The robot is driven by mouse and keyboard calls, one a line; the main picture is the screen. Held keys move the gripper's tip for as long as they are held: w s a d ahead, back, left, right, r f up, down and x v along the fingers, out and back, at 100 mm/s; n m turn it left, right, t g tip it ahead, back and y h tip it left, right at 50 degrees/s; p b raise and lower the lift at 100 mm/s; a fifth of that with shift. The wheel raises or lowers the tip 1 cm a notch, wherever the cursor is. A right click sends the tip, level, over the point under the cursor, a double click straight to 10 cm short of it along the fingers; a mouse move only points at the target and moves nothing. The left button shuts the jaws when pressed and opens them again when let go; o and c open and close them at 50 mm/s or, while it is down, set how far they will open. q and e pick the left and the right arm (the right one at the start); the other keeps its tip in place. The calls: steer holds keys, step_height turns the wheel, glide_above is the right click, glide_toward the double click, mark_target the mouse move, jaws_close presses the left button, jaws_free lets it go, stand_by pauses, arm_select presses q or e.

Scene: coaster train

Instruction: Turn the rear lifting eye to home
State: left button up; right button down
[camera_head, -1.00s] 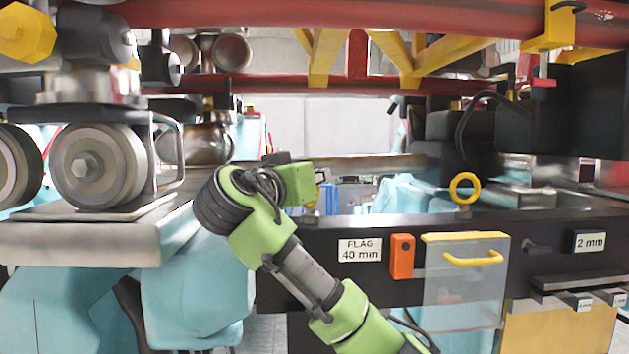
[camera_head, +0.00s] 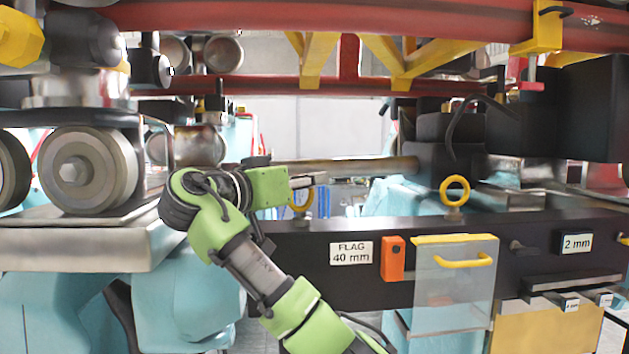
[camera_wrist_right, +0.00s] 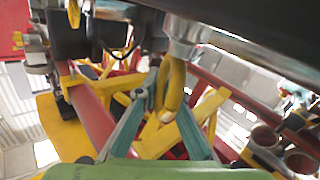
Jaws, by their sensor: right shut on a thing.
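Two yellow lifting eyes stand on the dark beam in the head view. The left one (camera_head: 301,203) is partly hidden behind my right gripper (camera_head: 312,181), which reaches it from the left. The right one (camera_head: 455,190) stands upright on a metal base, its ring facing the head camera, with nothing touching it. In the right wrist view, the yellow ring (camera_wrist_right: 174,84) hangs below a metal collar between the fingers of my right gripper (camera_wrist_right: 165,105), which is shut on it. No label shows which eye is the rear one. My left gripper is not in view.
The dark beam (camera_head: 330,282) carries a FLAG 40 mm label (camera_head: 351,253), an orange block (camera_head: 393,259) and a clear panel with a yellow handle (camera_head: 455,285). Wheels (camera_head: 90,170) stand at left. A red rail (camera_head: 330,16) crosses above.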

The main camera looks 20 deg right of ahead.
steer(key=c, duration=2.5)
jaws_free()
steer(key=shift+r, duration=0.1)
steer(key=shift+c, duration=0.2)
steer(key=shift+o, duration=0.7)
steer(key=shift+w+a, duration=0.1)
step_height(320, 180, up, 10)
steer(key=shift+o, duration=0.5)
